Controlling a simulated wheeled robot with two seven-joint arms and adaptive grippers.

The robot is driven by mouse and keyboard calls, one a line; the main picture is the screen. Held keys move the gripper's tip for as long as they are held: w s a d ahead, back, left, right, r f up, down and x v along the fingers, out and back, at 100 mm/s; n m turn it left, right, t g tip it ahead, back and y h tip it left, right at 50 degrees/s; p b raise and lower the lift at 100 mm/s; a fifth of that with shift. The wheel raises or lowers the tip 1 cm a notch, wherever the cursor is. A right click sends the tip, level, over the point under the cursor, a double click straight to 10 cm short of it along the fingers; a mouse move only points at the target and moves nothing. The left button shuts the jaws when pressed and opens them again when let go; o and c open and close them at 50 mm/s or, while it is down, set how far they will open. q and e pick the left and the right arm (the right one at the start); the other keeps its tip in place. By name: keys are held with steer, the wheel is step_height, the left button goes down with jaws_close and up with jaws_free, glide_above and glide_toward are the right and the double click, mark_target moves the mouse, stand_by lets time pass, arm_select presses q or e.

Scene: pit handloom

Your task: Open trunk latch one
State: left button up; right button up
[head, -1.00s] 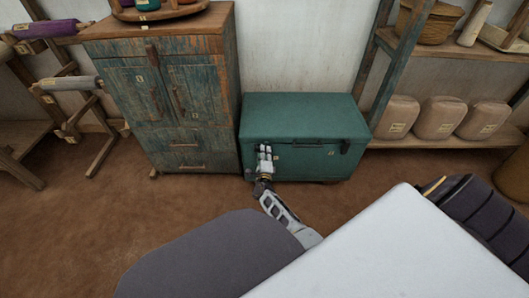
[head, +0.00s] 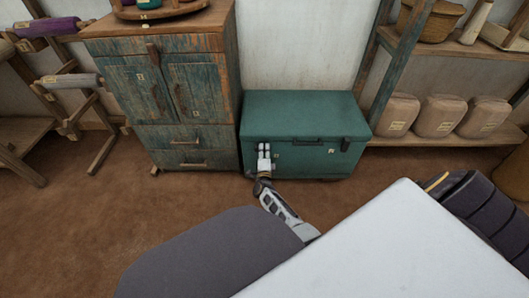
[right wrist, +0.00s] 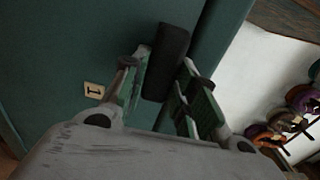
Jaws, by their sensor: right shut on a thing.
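The green trunk (head: 300,108) stands against the wall with its lid down. My right gripper (head: 264,149) is at the left part of its front, just under the lid edge. In the right wrist view, my right gripper (right wrist: 166,77) is shut on a dark latch (right wrist: 168,60), with one finger on each side of it. A tag reading 1 (right wrist: 93,90) is on the trunk beside this latch. In the head view the gripper covers the latch. The other dark latch (head: 345,144) is at the trunk's right front. My left gripper is not in view.
A worn blue wooden cabinet (head: 185,100) stands close on the trunk's left. A shelf rack with several tan bundles (head: 437,116) stands on its right. A dark handle (head: 307,142) is at the trunk's front middle. Brown floor (head: 100,225) before the trunk is clear.

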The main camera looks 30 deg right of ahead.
steer(key=o, duration=1)
steer(key=shift+m, duration=0.4)
